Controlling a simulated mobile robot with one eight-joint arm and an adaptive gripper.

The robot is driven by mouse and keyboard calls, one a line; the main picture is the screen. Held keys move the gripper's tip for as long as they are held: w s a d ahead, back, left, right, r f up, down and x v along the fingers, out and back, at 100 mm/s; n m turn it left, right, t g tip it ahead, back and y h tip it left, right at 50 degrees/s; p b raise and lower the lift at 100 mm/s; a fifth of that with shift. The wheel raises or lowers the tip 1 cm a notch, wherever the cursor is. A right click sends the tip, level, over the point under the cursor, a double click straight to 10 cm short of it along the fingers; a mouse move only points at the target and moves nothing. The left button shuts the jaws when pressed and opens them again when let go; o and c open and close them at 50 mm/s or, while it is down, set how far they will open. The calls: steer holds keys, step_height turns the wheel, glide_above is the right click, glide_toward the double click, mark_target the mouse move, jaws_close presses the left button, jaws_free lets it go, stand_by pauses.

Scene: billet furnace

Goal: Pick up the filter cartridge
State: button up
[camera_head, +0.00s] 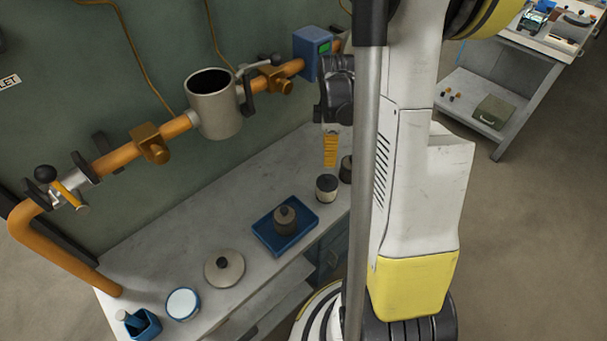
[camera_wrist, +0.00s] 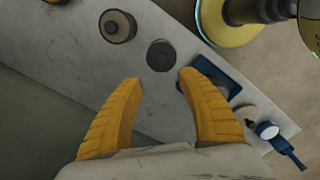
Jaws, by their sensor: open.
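No label shows which item is the filter cartridge. A short pale cylinder with a dark top (camera_head: 327,188) stands upright on the bench; in the wrist view its dark round top (camera_wrist: 160,56) lies just beyond my fingertips. A darker cylinder (camera_head: 346,170) stands beside it, showing in the wrist view as a brownish disc with a dark centre (camera_wrist: 117,27). A brownish cylinder with a dark knob (camera_head: 285,218) sits on a blue tray (camera_head: 264,236). My gripper (camera_head: 330,166) points down above the bench, its yellow fingers (camera_wrist: 160,78) spread and empty, apart from these items.
An open-topped grey housing (camera_head: 213,112) sits on the orange pipe along the wall. A round lid (camera_head: 224,270), a blue-rimmed white disc (camera_head: 183,304) and a blue holder (camera_head: 142,325) stand on the bench (camera_head: 170,250). Bare bench lies between the tray and wall.

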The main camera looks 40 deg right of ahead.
mark_target(328, 176)
steer(key=f+b, duration=0.1)
steer(key=f, duration=0.2)
steer(key=f+b, duration=0.2)
steer(key=f, duration=0.2)
steer(key=f+b, duration=0.1)
steer(key=f, duration=0.2)
steer(key=shift+s+d+f, duration=0.1)
steer(key=shift+s+f, duration=0.2)
steer(key=shift+s, duration=0.05)
steer(key=shift+r, duration=0.1)
jaws_close()
